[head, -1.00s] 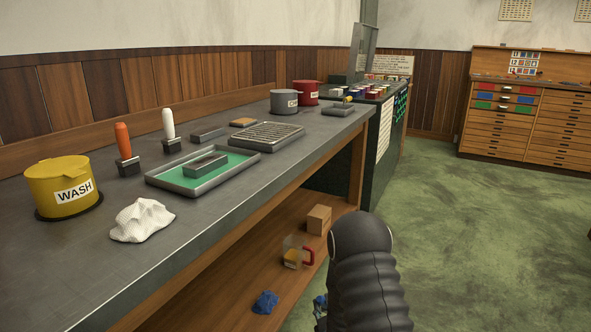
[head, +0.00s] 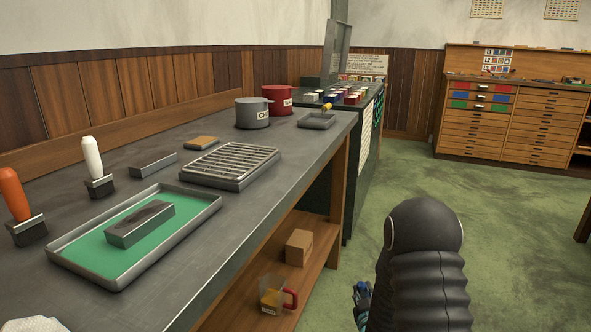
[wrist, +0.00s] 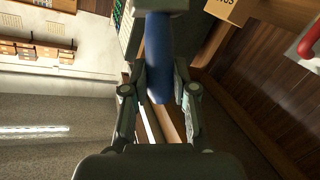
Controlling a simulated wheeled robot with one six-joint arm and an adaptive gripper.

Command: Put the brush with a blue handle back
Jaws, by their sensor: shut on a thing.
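My gripper (wrist: 160,80) is shut on the blue handle (wrist: 158,52) of the brush, which runs between the two fingers in the wrist view. In the head view my gripper shows only in part, low beside the dark arm and to the right of the bench. The brush cannot be made out clearly there. In the head view, a small grey tray (head: 316,121) with a yellow-handled tool (head: 326,107) lies at the far end of the bench.
The bench (head: 215,265) holds a green-floored tray (head: 85,250), a slatted rack (head: 228,180), a grey pot (head: 252,116), a red pot (head: 284,99), and orange (head: 14,194) and white (head: 91,157) handled brushes. A box (head: 299,247) and a jug (head: 272,296) sit on the lower shelf. Green floor is open rightward.

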